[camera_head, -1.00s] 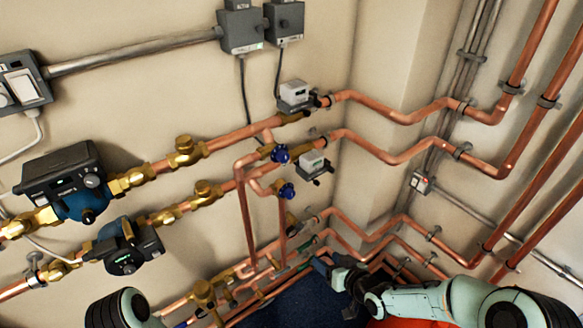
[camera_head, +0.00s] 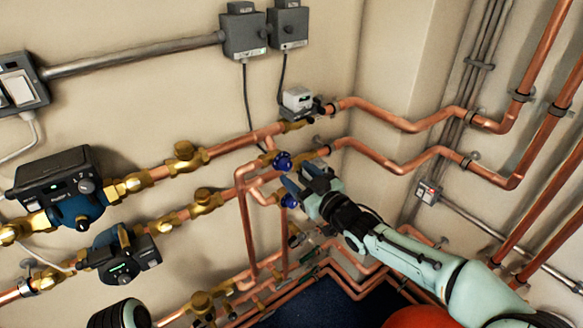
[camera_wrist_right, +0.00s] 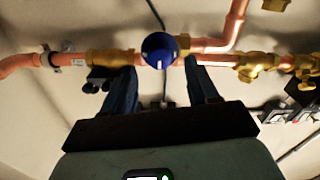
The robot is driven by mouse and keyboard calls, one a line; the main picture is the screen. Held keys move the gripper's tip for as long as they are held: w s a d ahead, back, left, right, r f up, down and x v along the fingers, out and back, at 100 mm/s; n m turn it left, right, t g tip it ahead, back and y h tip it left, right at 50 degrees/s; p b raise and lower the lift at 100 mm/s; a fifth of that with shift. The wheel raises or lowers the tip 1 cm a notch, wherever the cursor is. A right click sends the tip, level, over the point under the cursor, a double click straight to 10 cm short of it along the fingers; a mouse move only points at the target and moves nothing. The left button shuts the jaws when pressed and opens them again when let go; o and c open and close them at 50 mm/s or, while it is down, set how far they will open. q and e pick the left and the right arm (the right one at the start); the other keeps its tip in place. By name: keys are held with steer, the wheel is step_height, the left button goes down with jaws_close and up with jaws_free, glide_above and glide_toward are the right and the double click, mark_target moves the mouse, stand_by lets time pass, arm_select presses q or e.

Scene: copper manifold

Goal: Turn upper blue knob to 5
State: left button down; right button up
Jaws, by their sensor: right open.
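The upper blue knob (camera_head: 282,160) is on the upper copper branch in the head view. In the right wrist view, a round blue knob (camera_wrist_right: 159,49) with a small white mark shows beyond and between the two open fingers (camera_wrist_right: 162,80). I cannot tell from that view alone which knob it is, or read a number. My left gripper is not in view.
Two pumps (camera_head: 62,190) with brass fittings sit on the pipes at left. A white-topped actuator (camera_head: 297,99) is above the upper knob. Grey boxes (camera_head: 243,35) hang on the wall above. Copper pipes (camera_head: 400,122) run close by on the right.

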mark_target(288, 167)
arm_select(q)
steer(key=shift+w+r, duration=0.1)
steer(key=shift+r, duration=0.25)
arm_select(e)
steer(key=shift+x, duration=1.7)
steer(key=c, duration=1)
steer(key=shift+c, duration=0.2)
